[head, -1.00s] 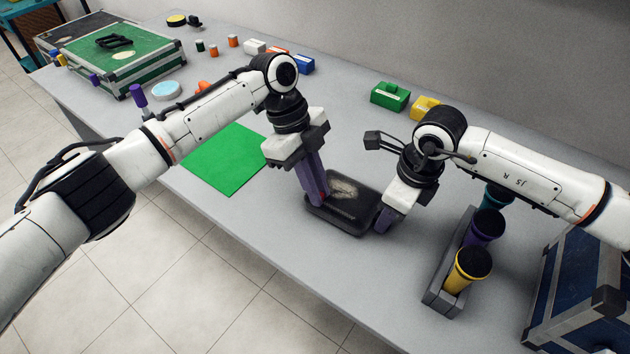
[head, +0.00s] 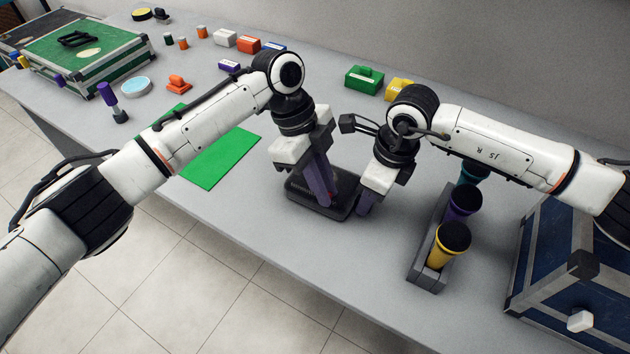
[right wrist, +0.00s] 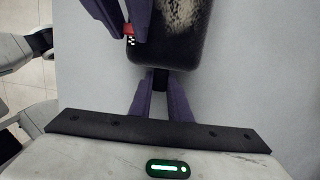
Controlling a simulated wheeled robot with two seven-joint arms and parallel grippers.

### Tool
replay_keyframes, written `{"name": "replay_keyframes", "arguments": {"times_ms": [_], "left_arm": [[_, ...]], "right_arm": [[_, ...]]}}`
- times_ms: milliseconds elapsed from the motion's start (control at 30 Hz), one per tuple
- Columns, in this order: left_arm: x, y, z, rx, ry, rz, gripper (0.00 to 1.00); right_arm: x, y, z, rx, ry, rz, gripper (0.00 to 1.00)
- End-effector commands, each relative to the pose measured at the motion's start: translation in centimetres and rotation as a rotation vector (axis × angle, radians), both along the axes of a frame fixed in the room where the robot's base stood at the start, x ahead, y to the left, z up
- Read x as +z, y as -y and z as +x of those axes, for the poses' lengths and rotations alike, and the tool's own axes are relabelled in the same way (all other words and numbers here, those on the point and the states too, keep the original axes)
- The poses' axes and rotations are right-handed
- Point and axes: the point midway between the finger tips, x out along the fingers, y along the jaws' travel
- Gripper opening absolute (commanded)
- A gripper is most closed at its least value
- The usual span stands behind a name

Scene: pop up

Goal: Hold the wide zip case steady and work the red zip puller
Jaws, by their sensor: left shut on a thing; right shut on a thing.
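The wide zip case (head: 300,189) is a dark, rounded flat case lying on the grey table, with a pale worn patch on top. It fills the upper middle of the right wrist view (right wrist: 178,48). My left gripper (head: 326,203) is shut on the red zip puller (right wrist: 128,30), at the case's edge close to the right gripper's end. Its purple fingers hide most of the puller in the head view. My right gripper (head: 368,206) is shut on a small black tab (right wrist: 160,80) at the case's right end.
A grey rack (head: 428,272) with yellow, purple and teal cups stands right of the case. A blue crate (head: 550,270) is at the right. A green mat (head: 225,158) lies to the left. Coloured boxes, including a green one (head: 364,79), stand behind. The table's front edge is close.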

Motion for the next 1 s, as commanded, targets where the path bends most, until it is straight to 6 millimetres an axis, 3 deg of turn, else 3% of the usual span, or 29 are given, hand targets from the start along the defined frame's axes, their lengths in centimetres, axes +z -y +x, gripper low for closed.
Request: {"name": "replay_keyframes", "arguments": {"times_ms": [133, 167, 200, 300, 667, 1000], "left_arm": [[-0.2, 0.6, -0.5, 0.000, -0.004, 0.000, 0.00], [-0.2, 0.6, -0.5, 0.001, -0.003, 0.001, 0.13], [-0.2, 0.6, -0.5, 0.001, -0.003, 0.001, 0.20], [-0.2, 0.6, -0.5, 0.001, -0.003, 0.001, 0.34], [0.7, 0.3, -0.1, 0.003, 0.002, 0.000, 0.34], [7.3, -1.7, 1.1, 0.001, 0.001, 0.000, 0.34]], "right_arm": [[0.0, -0.1, 0.0, 0.001, 0.002, 0.002, 0.00], [0.0, -0.1, 0.0, 0.001, 0.002, 0.002, 0.00], [0.1, -0.1, 0.0, 0.001, 0.002, 0.002, 0.00], [0.1, -0.1, 0.0, 0.001, 0.002, 0.002, 0.00], [0.1, -0.2, -0.1, 0.003, 0.000, 0.003, 0.00], [0.0, -0.1, 0.0, 0.001, 0.001, 0.002, 0.00]]}}
